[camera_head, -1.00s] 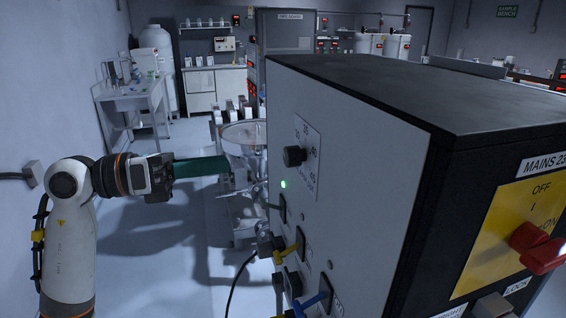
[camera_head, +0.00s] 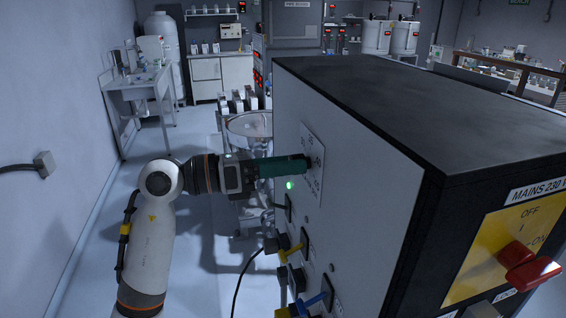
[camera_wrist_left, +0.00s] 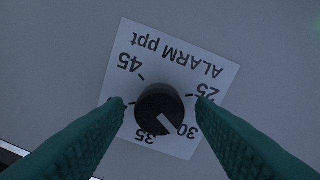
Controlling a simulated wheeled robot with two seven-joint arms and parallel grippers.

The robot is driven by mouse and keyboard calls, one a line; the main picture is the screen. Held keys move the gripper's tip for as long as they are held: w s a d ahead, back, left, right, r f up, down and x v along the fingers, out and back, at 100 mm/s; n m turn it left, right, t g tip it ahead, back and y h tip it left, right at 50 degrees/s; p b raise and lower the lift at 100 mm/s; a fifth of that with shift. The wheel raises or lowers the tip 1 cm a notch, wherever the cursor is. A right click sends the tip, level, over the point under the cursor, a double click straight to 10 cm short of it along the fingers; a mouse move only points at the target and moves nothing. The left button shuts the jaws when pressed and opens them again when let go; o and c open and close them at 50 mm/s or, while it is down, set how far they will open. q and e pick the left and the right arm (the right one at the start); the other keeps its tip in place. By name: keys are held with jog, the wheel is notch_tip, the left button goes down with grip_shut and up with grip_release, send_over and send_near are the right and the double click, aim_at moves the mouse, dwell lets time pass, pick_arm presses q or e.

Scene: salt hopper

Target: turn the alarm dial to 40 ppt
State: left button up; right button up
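The alarm dial is a black round knob (camera_wrist_left: 160,112) on a white plate (camera_wrist_left: 160,58) marked "ALARM ppt", seen upside down in the left wrist view. Its pale pointer line lies between 30 and 35. The 25, 30, 35 and 45 marks show; the 40 mark is hidden around the left-hand finger. The plate also shows in the head view (camera_head: 315,186), with the knob largely hidden. My left gripper (camera_head: 304,165) is at the plate, its teal fingers open on either side of the knob, with gaps visible. My right gripper is not in view.
The dial is on the pale side panel of a large black-topped cabinet (camera_head: 410,105). A green light (camera_head: 290,185) glows below the dial. Plugs with yellow (camera_head: 292,249) and blue (camera_head: 314,300) parts stick out lower down. A red mains switch (camera_head: 532,272) is on the right face.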

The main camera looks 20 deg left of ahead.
pick_arm(q)
jog(key=c, duration=0.8)
jog(key=shift+s+d+m+t+y+b, duration=0.1)
jog(key=shift+m+t+y+b, duration=0.05)
jog(key=shift+m+b, duration=5.4)
jog(key=shift+s+m+t+y+b, duration=0.1)
jog(key=shift+m+t+y+b, duration=0.05)
jog(key=shift+m+b, duration=5.35)
jog(key=shift+c, duration=0.2)
jog(key=shift+f+m+p, duration=0.1)
jog(key=shift+m+p, duration=0.35)
jog(key=shift+m, duration=0.2)
jog(key=o, duration=1)
